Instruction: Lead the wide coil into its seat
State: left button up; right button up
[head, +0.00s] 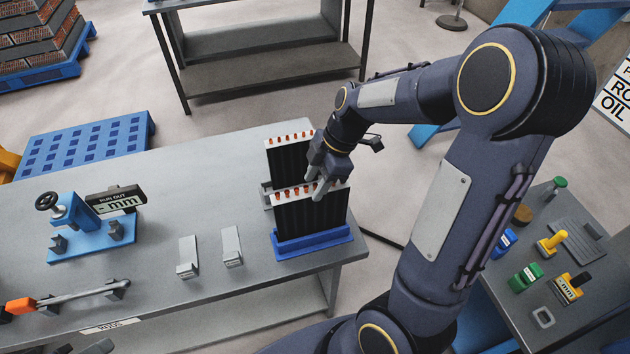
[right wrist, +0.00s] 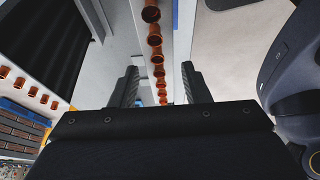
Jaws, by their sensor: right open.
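Two black finned coils with white top plates and rows of copper tube ends stand upright at the table's right end. The front coil (head: 312,217) stands at a blue base (head: 313,242). The rear coil (head: 287,158) is partly hidden behind it and my right arm; a grey bracket shows at its left foot. I cannot tell for sure which one is the wide coil. My right gripper (head: 318,184) is open just above the front coil's top, toward its right end. In the right wrist view, a row of copper tube ends (right wrist: 156,55) runs between the open fingers (right wrist: 160,88); contact is unclear.
Two grey metal brackets (head: 188,257) (head: 232,246) stand left of the blue base. A blue run-out gauge (head: 85,225) and an orange-handled tool (head: 65,297) lie farther left. The side table (head: 555,318) at right holds small coloured tools. The table's middle back is clear.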

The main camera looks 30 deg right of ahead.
jog(key=shift+d+r, duration=0.1)
jog(key=shift+r, duration=0.1)
jog(key=o, duration=0.6)
jog(key=shift+f, duration=0.1)
jog(key=shift+c, duration=0.2)
jog(key=o, duration=0.7)
